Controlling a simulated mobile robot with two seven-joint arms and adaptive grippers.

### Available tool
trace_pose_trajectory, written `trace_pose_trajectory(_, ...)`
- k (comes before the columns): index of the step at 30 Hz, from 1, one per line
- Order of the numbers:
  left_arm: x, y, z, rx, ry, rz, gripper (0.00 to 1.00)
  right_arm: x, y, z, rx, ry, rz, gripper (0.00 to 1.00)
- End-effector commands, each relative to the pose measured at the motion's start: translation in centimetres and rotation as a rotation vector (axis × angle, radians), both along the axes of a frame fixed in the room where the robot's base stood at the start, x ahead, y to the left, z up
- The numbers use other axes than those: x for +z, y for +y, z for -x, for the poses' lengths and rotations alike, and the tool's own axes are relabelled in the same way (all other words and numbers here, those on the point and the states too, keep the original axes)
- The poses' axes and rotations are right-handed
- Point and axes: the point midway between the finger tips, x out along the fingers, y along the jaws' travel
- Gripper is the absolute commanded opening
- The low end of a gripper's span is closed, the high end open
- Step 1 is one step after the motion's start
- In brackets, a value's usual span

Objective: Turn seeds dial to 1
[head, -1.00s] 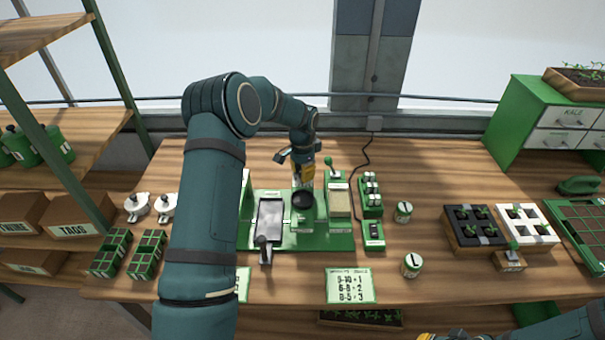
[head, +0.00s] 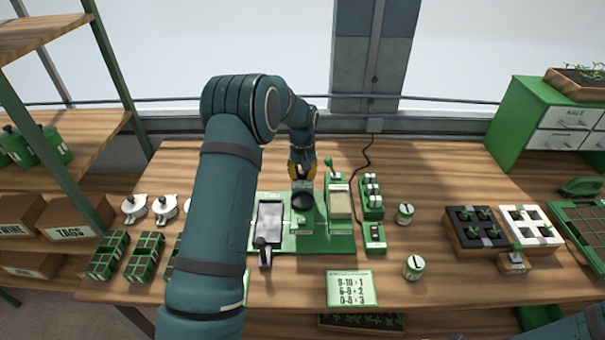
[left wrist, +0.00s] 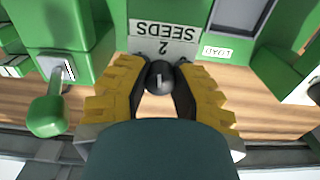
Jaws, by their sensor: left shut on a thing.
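The green seeder (head: 325,244) stands on the wooden bench in the head view. My left gripper (head: 302,172) is at its back, behind a black round part (head: 302,202). In the left wrist view, the yellow fingers of my left gripper (left wrist: 160,82) are shut on a black round knob, the seeds dial (left wrist: 160,72), with a light mark on it. Beside the dial is a plate (left wrist: 165,38) reading "SEEDS" and "2", upside down in this view. The dial is hidden in the head view.
A green ball-topped lever (left wrist: 46,116) stands close beside my left gripper. A card with number ranges (head: 352,288) lies at the bench front. Small cans (head: 413,267) and a black seedling tray (head: 475,242) are to the right.

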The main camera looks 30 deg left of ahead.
Motion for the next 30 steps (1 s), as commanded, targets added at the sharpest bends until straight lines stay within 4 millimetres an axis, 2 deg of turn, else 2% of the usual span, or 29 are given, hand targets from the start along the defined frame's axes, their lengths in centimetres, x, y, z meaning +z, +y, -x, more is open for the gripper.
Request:
trace_pose_trajectory(18, -0.2, -0.2, 0.1, 0.574, 0.008, -0.001, 0.0, 0.7, 0.0, 0.0, 0.0, 0.0, -0.002, 0.0)
trace_pose_trajectory(30, -0.2, -0.2, 0.1, 0.828, 0.007, -0.001, 0.0, 1.3, 0.0, 0.0, 0.001, -0.001, -0.003, 0.0)
